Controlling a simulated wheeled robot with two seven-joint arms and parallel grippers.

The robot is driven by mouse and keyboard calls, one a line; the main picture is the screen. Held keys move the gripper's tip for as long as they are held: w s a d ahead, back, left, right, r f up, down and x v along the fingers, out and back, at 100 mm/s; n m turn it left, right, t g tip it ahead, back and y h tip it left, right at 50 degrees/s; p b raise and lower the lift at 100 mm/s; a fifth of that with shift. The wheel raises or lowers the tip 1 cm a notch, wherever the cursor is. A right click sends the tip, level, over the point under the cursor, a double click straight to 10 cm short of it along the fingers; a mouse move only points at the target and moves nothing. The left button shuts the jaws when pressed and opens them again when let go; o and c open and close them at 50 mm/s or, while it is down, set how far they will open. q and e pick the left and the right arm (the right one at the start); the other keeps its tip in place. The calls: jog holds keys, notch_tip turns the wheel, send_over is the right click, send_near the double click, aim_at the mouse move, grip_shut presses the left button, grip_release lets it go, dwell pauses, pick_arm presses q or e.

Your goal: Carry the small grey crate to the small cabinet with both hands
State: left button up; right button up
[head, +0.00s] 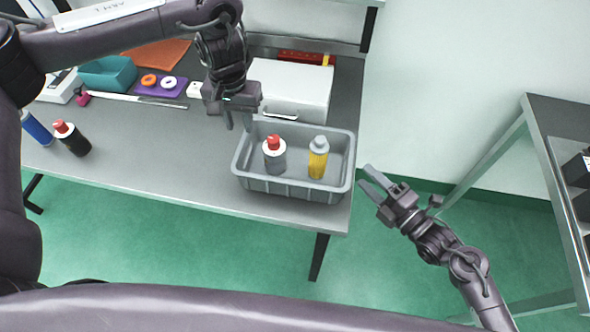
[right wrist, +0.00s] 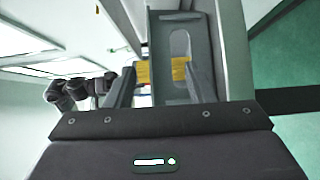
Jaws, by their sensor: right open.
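The small grey crate (head: 290,187) stands upright at the right front end of the steel table. It holds a grey bottle with a red cap (head: 274,155) and a yellow bottle with a grey cap (head: 318,160). My left gripper (head: 239,124) points down at the crate's back left corner, fingers apart; I cannot tell whether it touches the rim. My right gripper (head: 371,181) is open and empty, just right of the crate and apart from it. In the right wrist view the crate's slotted end wall (right wrist: 181,85) shows between the fingers. I cannot tell which thing is the small cabinet.
A white box with a handle (head: 291,88) stands behind the crate. A teal bin (head: 107,74), a purple block with rings (head: 160,86) and a dark red-capped bottle (head: 72,140) are at left. A metal shelf unit (head: 545,140) stands at right, with open floor between.

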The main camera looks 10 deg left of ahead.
jog(key=v, duration=0.4)
pick_arm(q)
jog(key=shift+f, duration=0.1)
pick_arm(e)
jog(key=shift+s, duration=0.1)
dwell(0.4)
